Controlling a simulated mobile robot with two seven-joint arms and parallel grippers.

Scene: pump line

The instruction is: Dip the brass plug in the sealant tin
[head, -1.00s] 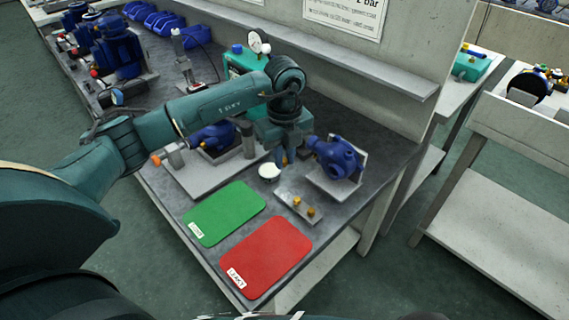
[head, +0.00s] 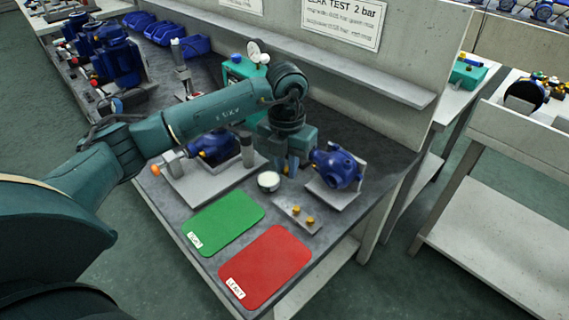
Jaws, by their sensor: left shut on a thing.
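My left gripper (head: 289,168) points down over the bench, just behind and to the right of the sealant tin. It is shut on a small brass-coloured thing between its fingertips, apparently the brass plug (head: 285,169), mostly hidden by the fingers. The sealant tin (head: 268,181) is a small round tin with a pale top, standing open on the bench; the gripper is beside it, not over its middle. Two more brass plugs (head: 303,215) stand on a small grey plate in front. My right gripper is not in view.
A blue pump (head: 338,167) on a grey stand is close right of the gripper. Another blue pump (head: 213,144) sits on a fixture plate at left. A green mat (head: 223,222) and a red mat (head: 265,266) lie empty in front. A shelf (head: 340,72) runs behind.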

